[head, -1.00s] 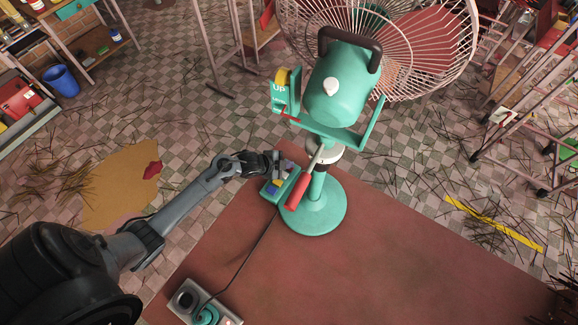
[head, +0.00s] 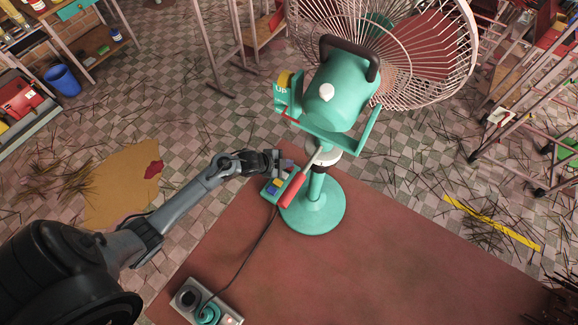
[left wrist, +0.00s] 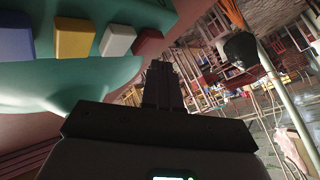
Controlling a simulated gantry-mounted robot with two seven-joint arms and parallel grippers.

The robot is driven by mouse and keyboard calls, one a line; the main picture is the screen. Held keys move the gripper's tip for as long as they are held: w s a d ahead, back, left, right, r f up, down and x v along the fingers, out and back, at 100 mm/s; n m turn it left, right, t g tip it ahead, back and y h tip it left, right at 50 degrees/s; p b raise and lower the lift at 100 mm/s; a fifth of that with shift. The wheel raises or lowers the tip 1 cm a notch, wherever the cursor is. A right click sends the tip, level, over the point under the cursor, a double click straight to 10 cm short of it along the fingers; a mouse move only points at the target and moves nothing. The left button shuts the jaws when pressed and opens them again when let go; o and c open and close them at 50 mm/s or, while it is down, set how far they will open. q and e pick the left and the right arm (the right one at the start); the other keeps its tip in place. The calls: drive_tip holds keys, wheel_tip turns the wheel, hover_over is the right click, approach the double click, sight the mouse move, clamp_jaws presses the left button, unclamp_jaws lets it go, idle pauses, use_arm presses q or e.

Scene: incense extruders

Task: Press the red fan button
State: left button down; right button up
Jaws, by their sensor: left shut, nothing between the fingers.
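The teal fan (head: 335,95) stands on a round base (head: 313,215) on the red-brown tabletop. Its button panel (head: 270,197) sticks out to the left of the base. In the left wrist view the red button (left wrist: 148,42) is last in a row after the white (left wrist: 117,40), yellow (left wrist: 75,38) and blue (left wrist: 16,36) buttons. In the head view I cannot make out the red button. My left gripper (head: 277,162) is shut and empty at the panel's far end. In the wrist view its fingertips (left wrist: 160,68) are just below the red button; contact is unclear. My right gripper is out of view.
A lever with a red handle (head: 292,190) slants close beside the panel, right of my left gripper. A power strip (head: 190,297) with a cord lies at the table's front left. The table (head: 400,255) right of the fan is clear.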

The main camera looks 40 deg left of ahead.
sight(287, 169)
use_arm(q)
drive_tip(key=shift+r, duration=0.15)
wheel_tip(287, 169, up, 5)
drive_tip(key=p, duration=0.5)
idle(0.7)
drive_tip(key=s+d+r+n+g+y+p, duration=0.1)
drive_tip(key=s+d+r+n+p, duration=0.3)
drive_tip(key=s+r, duration=0.6)
drive_tip(key=s+d+r+n+g+y+p, duration=0.1)
drive_tip(key=s+d+r+n+g+p, duration=0.2)
drive_tip(key=s+d+r+n, duration=0.3)
drive_tip(key=s+d+r+g, duration=0.1)
drive_tip(key=s+r, duration=0.4)
drive_tip(key=s, duration=0.3)
drive_tip(key=shift+s+d+p, duration=0.4)
